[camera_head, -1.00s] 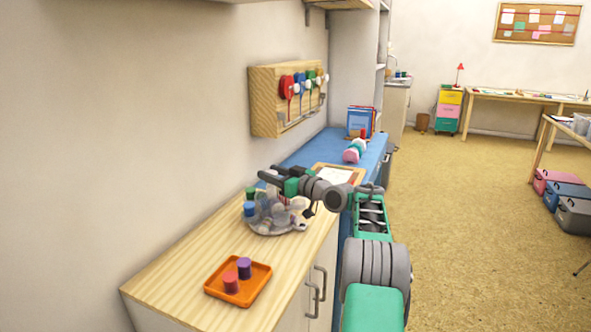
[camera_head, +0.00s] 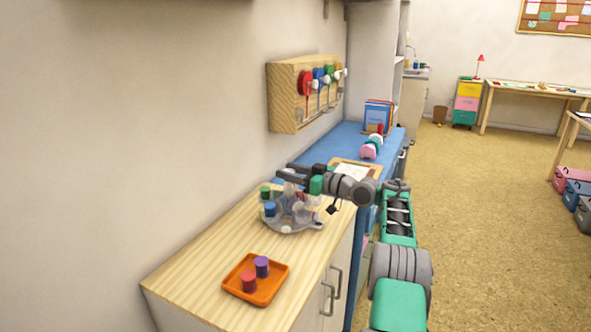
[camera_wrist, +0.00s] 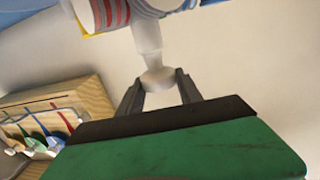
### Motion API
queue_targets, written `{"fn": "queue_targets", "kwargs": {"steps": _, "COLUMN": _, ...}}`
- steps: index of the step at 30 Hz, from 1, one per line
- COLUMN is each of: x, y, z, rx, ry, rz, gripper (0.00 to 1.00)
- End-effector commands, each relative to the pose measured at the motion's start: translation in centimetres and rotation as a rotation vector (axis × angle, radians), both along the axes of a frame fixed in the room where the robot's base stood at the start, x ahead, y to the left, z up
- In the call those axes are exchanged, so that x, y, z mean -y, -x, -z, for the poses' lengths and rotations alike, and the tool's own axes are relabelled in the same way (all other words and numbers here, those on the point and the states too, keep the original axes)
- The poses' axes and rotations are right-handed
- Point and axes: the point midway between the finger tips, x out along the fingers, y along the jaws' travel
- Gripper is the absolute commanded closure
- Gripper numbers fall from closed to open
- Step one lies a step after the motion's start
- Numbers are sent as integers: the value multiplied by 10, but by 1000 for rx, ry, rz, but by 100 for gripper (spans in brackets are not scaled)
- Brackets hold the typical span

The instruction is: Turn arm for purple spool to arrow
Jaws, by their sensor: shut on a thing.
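My gripper (camera_head: 281,174) is over the clear-grey round holder (camera_head: 300,226) on the wooden counter. In the wrist view my gripper (camera_wrist: 160,94) is shut on a pale round knob (camera_wrist: 158,80), with a pale stem running up from it to a part with red, yellow and grey bands (camera_wrist: 108,12). A green piece (camera_head: 265,191) and a blue piece (camera_head: 270,209) are on the holder; much of the rest is hidden by my gripper. A purple cylinder (camera_head: 262,266) stands beside a red one (camera_head: 248,281) in an orange tray (camera_head: 232,289). I cannot make out an arrow.
A wooden wall rack (camera_head: 283,96) carries red, blue, green and yellow discs with levers. The counter between holder and tray is clear.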

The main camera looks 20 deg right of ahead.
Motion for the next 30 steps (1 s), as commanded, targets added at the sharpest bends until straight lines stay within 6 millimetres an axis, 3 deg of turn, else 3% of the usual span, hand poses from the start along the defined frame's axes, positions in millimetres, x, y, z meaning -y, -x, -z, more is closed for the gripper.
{"fn": "queue_targets", "kwargs": {"steps": 1, "x": -6, "y": -1, "z": 14, "rx": -24, "ry": -9, "rz": -11, "gripper": 100}}
{"fn": "queue_targets", "kwargs": {"steps": 3, "x": -6, "y": -1, "z": 14, "rx": -24, "ry": -9, "rz": -11, "gripper": 100}}
{"fn": "queue_targets", "kwargs": {"steps": 4, "x": -6, "y": -1, "z": 14, "rx": -24, "ry": -9, "rz": -11, "gripper": 56}}
{"fn": "queue_targets", "kwargs": {"steps": 11, "x": 0, "y": 2, "z": 6, "rx": -13, "ry": -3, "rz": 0, "gripper": 37}}
{"fn": "queue_targets", "kwargs": {"steps": 24, "x": -10, "y": 10, "z": -7, "rx": 3, "ry": 14, "rz": 2, "gripper": 36}}
{"fn": "queue_targets", "kwargs": {"steps": 30, "x": 3, "y": 26, "z": -8, "rx": 3, "ry": 15, "rz": 3, "gripper": 36}}
